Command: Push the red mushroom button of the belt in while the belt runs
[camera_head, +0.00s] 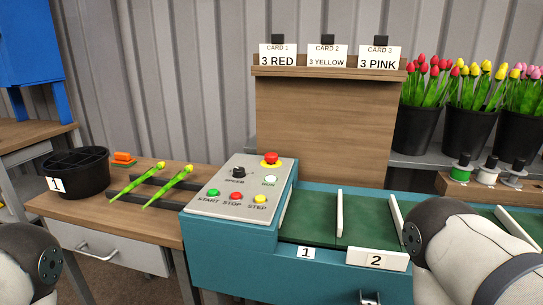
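The red mushroom button (272,157) sits on a yellow base at the back right of the grey control panel (218,206). It looks raised, but its exact height is hard to tell. The panel also has a pale RUN lamp (270,181), a black knob (238,172), and green START (213,193), red STOP (236,196) and yellow STEP (260,199) buttons. The green belt (308,221) lies right of the panel, split by white dividers. One frame cannot show whether it moves. Parts of my arms show at the lower left and lower right. Neither gripper is in view.
A wooden board with cards (328,56) stands behind the belt. Black buckets of tulips (468,125) and spools (488,171) are at right. Two green stems (167,187) lie on dark bars on the left table, beside a round black container (77,172).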

